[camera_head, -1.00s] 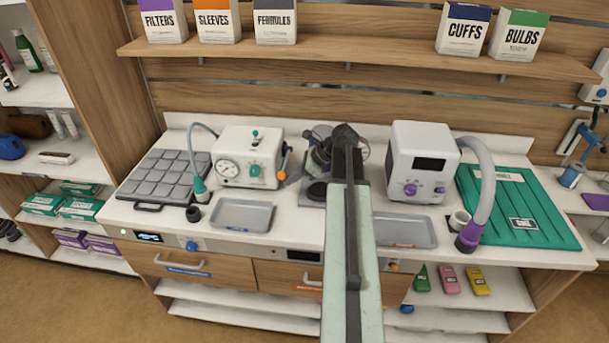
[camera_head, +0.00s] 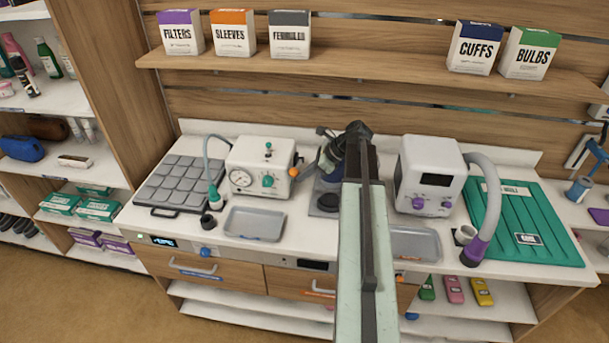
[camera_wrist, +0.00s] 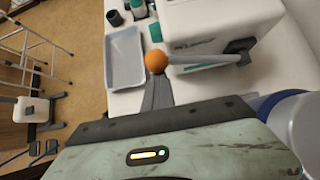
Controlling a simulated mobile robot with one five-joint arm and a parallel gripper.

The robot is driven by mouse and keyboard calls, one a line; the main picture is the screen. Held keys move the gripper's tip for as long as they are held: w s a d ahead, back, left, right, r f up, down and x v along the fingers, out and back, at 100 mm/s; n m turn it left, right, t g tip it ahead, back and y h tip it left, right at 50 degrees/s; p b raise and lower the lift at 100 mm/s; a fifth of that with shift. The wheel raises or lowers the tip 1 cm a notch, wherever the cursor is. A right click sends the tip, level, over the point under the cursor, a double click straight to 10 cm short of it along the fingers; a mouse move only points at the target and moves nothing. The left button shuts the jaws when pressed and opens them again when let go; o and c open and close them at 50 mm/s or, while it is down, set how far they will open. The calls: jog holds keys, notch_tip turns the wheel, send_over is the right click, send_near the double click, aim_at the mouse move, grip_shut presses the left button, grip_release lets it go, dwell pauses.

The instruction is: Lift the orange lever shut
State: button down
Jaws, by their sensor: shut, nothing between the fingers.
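The orange lever has an orange ball knob (camera_head: 294,172) at the right side of the white gauge unit (camera_head: 262,167). In the wrist view the ball (camera_wrist: 155,61) ends a grey rod (camera_wrist: 205,64) that runs right to a dark pivot on the unit's side. My gripper (camera_wrist: 156,82) is shut and empty, its grey fingertips right beside the ball, overlapping its lower edge in the picture. Whether they touch it, I cannot tell. In the head view my arm hides most of the gripper.
A grey tray (camera_head: 255,223) lies in front of the gauge unit. A second white unit (camera_head: 428,172) with a purple-ended hose stands to the right of my arm. A dark stand on the bench is partly hidden behind my arm. A shelf with boxes runs above.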

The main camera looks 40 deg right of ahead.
jog(key=shift+w+r, duration=0.15)
jog(key=s+d+r+p, duration=0.3)
jog(key=d+r+p, duration=0.3)
jog(key=shift+d+r+p, duration=0.25)
jog(key=shift+d+p, duration=0.05)
jog(key=shift+d, duration=0.1)
jog(key=shift+s, duration=0.1)
